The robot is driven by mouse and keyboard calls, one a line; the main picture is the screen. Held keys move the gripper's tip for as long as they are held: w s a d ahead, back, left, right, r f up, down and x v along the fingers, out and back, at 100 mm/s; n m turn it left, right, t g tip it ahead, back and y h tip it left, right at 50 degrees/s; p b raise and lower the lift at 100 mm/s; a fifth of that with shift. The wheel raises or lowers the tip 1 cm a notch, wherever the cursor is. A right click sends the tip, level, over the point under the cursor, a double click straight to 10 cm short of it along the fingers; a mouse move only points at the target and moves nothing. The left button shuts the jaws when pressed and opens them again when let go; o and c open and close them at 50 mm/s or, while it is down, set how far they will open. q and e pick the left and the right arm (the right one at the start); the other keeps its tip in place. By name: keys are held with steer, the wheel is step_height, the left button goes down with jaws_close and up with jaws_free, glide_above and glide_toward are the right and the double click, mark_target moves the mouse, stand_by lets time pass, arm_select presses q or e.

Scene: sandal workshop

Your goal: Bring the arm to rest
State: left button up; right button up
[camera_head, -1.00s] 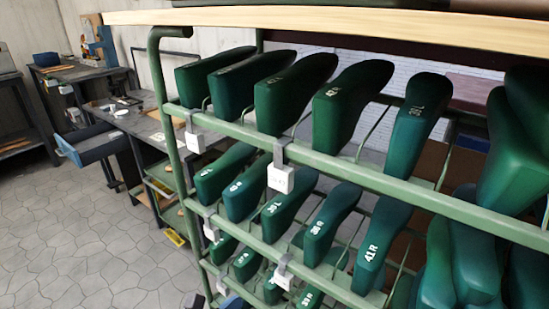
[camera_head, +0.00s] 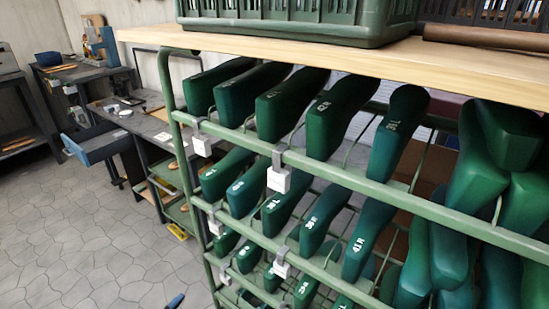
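Neither of my grippers shows in the head view, and no arm can be clearly made out. A small dark blue piece (camera_head: 175,301) shows at the bottom edge; I cannot tell what it belongs to. The view is filled by a green metal rack (camera_head: 345,177) holding rows of green shoe lasts (camera_head: 285,105) with white size marks.
A wooden board (camera_head: 330,56) tops the rack and bears a green crate (camera_head: 290,28) and a brown roll (camera_head: 487,37). White tags (camera_head: 278,179) hang from the rails. Workbenches with an open blue drawer (camera_head: 95,146) stand at the left. The paved floor (camera_head: 80,240) there is clear.

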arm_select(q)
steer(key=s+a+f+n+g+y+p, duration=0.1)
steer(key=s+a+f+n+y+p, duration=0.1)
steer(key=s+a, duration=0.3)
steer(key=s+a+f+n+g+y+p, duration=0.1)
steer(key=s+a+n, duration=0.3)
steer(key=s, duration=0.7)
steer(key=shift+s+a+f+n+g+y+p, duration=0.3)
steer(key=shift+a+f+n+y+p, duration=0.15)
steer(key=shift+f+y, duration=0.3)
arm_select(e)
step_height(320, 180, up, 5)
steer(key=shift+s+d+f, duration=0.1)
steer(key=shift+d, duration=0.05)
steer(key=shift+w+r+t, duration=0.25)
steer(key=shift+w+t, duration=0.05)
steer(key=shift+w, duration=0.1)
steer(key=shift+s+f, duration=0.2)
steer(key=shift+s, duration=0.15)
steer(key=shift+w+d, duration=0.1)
